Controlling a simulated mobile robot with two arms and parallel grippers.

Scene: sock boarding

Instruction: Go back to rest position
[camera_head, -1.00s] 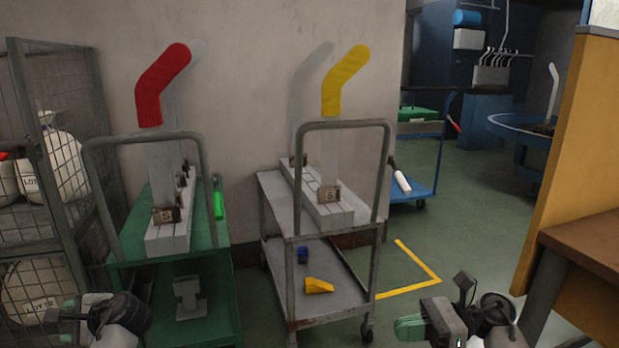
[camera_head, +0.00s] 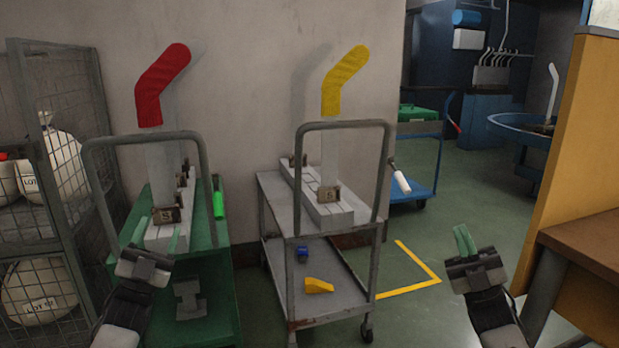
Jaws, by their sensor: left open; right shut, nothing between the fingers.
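My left gripper (camera_head: 158,234) is raised in front of the green cart (camera_head: 209,268), with its two green fingertips apart and nothing between them. My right gripper (camera_head: 462,239) is raised over open floor right of the grey cart, with its green fingers together and empty. A red sock (camera_head: 160,84) covers the top of a pale board (camera_head: 159,168) standing on the green cart. A yellow sock (camera_head: 344,80) covers the top of a pale board (camera_head: 329,147) on the grey cart (camera_head: 335,287). Neither gripper appears to touch a sock.
A wire cage (camera_head: 62,270) with white sacks (camera_head: 64,158) stands at the left. A yellow block (camera_head: 319,286) and a blue block (camera_head: 302,254) lie on the grey cart's lower shelf. A brown table (camera_head: 590,240) and yellow partition (camera_head: 573,140) bound the right. Green floor (camera_head: 420,240) lies between.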

